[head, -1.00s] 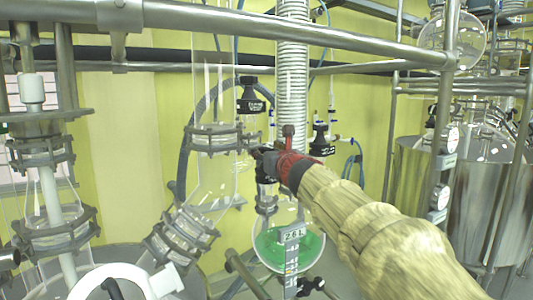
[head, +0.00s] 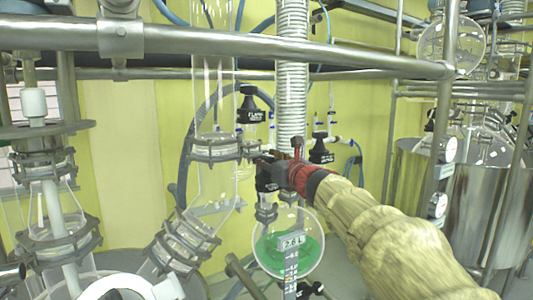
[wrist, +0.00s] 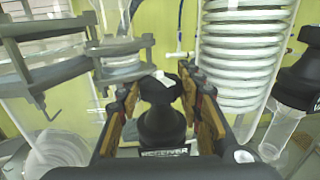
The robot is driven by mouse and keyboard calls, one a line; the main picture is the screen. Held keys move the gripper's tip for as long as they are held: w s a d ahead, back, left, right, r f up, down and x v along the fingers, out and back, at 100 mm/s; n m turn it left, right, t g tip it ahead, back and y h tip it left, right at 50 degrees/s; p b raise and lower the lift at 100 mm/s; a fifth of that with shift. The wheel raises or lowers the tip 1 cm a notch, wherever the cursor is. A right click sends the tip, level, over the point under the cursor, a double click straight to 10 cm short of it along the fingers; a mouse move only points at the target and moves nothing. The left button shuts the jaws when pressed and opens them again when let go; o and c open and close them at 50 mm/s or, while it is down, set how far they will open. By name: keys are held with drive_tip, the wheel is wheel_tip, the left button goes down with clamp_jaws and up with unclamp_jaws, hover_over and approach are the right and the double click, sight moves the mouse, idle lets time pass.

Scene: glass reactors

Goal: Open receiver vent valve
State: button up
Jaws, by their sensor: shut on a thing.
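My gripper (head: 268,173) reaches in from the right, just above the round glass receiver (head: 288,248), which holds green liquid and carries a "2.6 L" label. In the wrist view, my gripper (wrist: 160,95) has its fingers on both sides of a black valve knob (wrist: 162,122) and is shut on it. In the head view my fingers mostly hide the knob. Whether the valve is open or closed cannot be told.
Another black valve (head: 249,108) stands above left of my gripper, and one more (head: 320,149) to its right. A coiled glass condenser (head: 291,70) rises behind. A steel pipe (head: 220,44) crosses above. Clamped glass joints (head: 213,149) stand close on the left.

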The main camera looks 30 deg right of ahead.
drive_tip(key=shift+r+n+g+y+p, duration=0.1)
drive_tip(key=shift+n+g+y+p, duration=0.45)
drive_tip(key=shift+n+y+p, duration=1.35)
drive_tip(key=shift+n+g+y+p, duration=0.55)
drive_tip(key=shift+n+y+p, duration=0.65)
drive_tip(key=shift+y+p, duration=1.25)
drive_tip(key=shift+y, duration=0.55)
drive_tip(key=o, duration=1)
drive_tip(key=shift+a, duration=0.1)
drive_tip(key=shift+c, duration=0.2)
drive_tip(key=v, duration=0.8)
